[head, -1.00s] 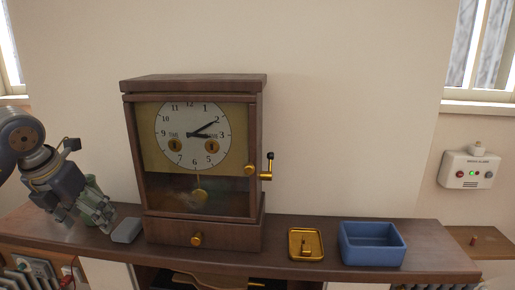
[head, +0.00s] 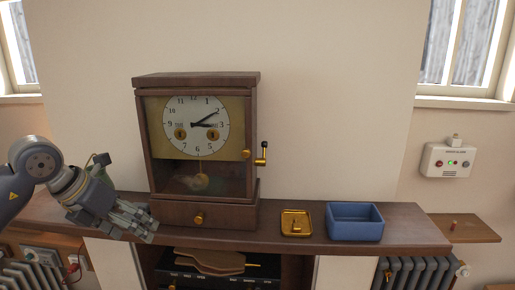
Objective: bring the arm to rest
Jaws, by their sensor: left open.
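My left gripper (head: 138,226) comes in from the left, over the left end of the mantel shelf (head: 420,236). Its jaws are open, and I see nothing held between them. Its fingertips are just left of the base of the wooden mantel clock (head: 254,213); I cannot tell whether they touch anything. The clock stands upright with its glass door shut, a pendulum (head: 201,181) behind the glass and a brass knob (head: 199,219) on its drawer. A brass crank with a black tip (head: 263,153) sits at its right side. My right gripper is not in view.
A brass tray (head: 296,231) and an empty-looking blue box (head: 355,229) stand on the shelf right of the clock. Below are an open recess with a dark device (head: 210,277) and radiators (head: 412,272) at both sides. A white alarm box (head: 447,161) hangs on the wall.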

